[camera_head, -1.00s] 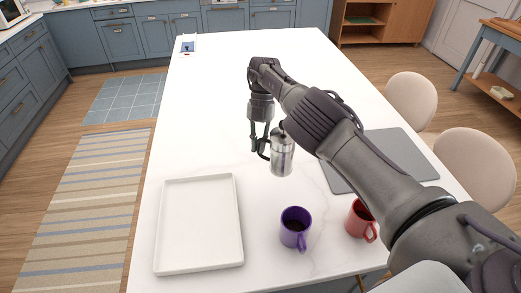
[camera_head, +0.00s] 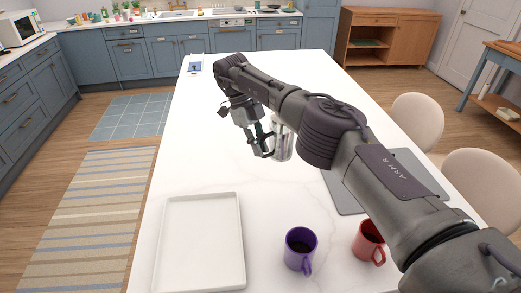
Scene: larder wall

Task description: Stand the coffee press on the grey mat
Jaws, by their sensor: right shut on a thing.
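The coffee press (camera_head: 284,143), silvery and roughly upright, is near the middle of the white table, partly hidden behind my right arm. My right gripper (camera_head: 264,146) is shut on it from its left side. I cannot tell exactly how high its base is above the table. The grey mat (camera_head: 345,194) lies flat on the table's right side, to the right of and nearer than the press. My right arm covers much of it. My left gripper is not in view.
A purple mug (camera_head: 300,248) and a red mug (camera_head: 368,241) stand near the front of the white table (camera_head: 276,205). An empty white tray (camera_head: 200,199) lies at the front left. Two pale chairs stand at the right edge. The table's far part is mostly clear.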

